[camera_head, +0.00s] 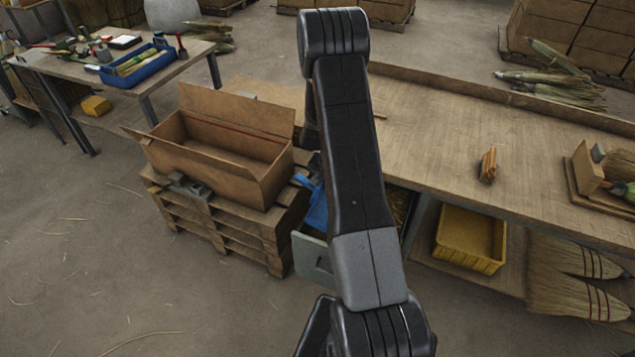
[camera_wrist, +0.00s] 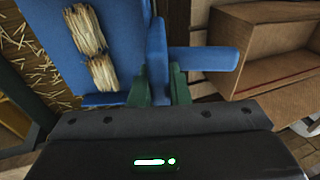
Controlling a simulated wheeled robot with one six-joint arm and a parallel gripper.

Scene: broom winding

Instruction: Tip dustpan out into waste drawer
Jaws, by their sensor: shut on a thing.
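The blue dustpan (camera_wrist: 115,45) fills the upper middle of the wrist view, with two pale straw clumps (camera_wrist: 86,30) on its pan. My gripper (camera_wrist: 161,88) has its green fingers closed at the dustpan's handle side. In the head view the dustpan (camera_head: 316,212) shows only partly beside my arm, which hides the gripper. The open waste drawer (camera_head: 311,260) sticks out under the workbench, with straw inside.
An open cardboard box (camera_head: 262,185) stands on a wooden pallet (camera_head: 235,238) left of the drawer. The workbench (camera_head: 440,130) extends right, with a yellow crate (camera_head: 470,240) and brooms (camera_head: 570,280) below. The floor at the front left is mostly clear.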

